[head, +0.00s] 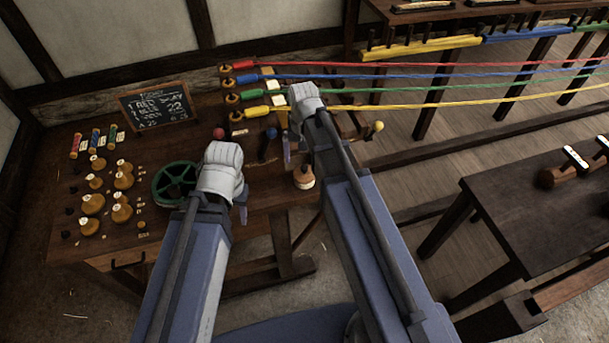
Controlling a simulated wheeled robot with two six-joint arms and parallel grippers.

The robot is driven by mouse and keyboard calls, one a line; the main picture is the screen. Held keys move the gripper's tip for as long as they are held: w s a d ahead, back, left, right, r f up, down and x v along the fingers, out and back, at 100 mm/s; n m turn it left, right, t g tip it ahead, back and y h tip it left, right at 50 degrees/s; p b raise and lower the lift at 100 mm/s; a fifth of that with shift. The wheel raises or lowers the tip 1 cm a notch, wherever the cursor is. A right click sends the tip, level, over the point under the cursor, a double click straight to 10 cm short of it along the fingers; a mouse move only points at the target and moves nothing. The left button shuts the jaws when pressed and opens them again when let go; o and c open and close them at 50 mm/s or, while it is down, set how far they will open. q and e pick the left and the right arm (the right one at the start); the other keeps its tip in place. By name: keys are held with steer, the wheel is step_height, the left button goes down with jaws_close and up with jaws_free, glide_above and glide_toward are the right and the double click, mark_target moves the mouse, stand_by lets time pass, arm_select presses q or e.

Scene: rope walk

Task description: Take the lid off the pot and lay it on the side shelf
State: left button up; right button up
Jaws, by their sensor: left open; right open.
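A small round object (304,179), brown on top with a pale band low down, stands near the right edge of the wooden workbench (235,113); it may be the pot, but I cannot tell its lid apart for sure. My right gripper (292,152) is open over the bench, just behind and left of it in the picture. My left gripper (243,206) is open near the bench's front edge, right of a green wheel (175,184), apart from the round object. I cannot tell which surface is the side shelf.
Brass weights (92,203), colored spools (95,138) and a chalkboard (157,105) are on the bench's left. Red, blue, green and yellow ropes (440,105) stretch rightward from its back. A dark table (530,205) stands at right; its front left top is clear.

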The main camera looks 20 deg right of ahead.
mark_target(305, 167)
steer(key=shift+d+f+b, duration=0.15)
steer(key=shift+f+b, duration=2.45)
steer(key=shift+f, duration=0.05)
steer(key=shift+r, duration=0.1)
steer(key=c, duration=1)
steer(key=shift+s, duration=0.1)
steer(key=shift+c, duration=0.3)
steer(key=shift+r+p, duration=0.35)
jaws_close()
step_height(305, 167, up, 17)
steer(key=p, duration=1.7)
steer(key=shift+r, duration=0.2)
